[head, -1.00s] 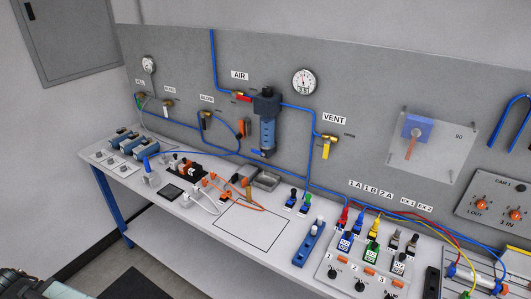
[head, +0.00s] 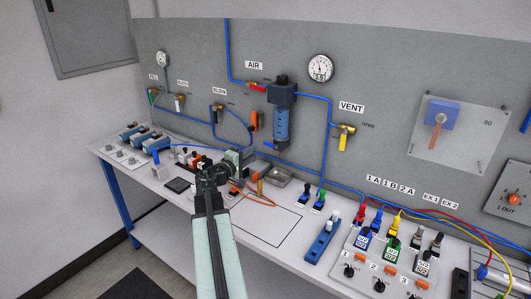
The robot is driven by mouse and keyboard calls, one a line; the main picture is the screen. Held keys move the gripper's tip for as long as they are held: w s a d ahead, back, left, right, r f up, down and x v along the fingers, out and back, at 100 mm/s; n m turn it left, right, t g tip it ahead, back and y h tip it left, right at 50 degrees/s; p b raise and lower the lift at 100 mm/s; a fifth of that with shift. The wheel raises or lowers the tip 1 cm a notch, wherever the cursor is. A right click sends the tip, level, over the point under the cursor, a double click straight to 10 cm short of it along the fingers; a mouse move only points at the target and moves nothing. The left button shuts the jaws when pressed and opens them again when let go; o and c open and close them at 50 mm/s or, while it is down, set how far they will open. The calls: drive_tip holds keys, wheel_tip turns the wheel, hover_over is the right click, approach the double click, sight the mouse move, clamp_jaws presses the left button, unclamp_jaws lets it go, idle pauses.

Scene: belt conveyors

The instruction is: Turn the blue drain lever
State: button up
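The blue drain lever (head: 270,146) is a small blue handle pointing left under the blue filter bowl (head: 281,125) of the air unit on the grey wall panel. My arm reaches up from the bottom of the head view. My gripper (head: 236,158) is over the back of the bench, to the left of the lever and slightly lower in the picture. It appears apart from the lever, though the depth between them is hard to judge. The gripper's fingers are small and seen from behind, so their opening is unclear.
A metal tray (head: 278,178) lies below the filter. Blue air tubes (head: 325,150) run along the panel and bench. The yellow vent valve (head: 345,138) is to the right. Valve blocks (head: 380,248) with coloured plugs fill the right of the bench. A bare outlined area (head: 265,224) lies in front.

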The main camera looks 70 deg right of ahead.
sight(266, 144)
drive_tip(key=x, duration=0.6)
drive_tip(key=s+r+x, duration=0.1)
drive_tip(key=x, duration=0.2)
drive_tip(key=shift+a, duration=0.1)
clamp_jaws()
drive_tip(key=shift+a, duration=0.1)
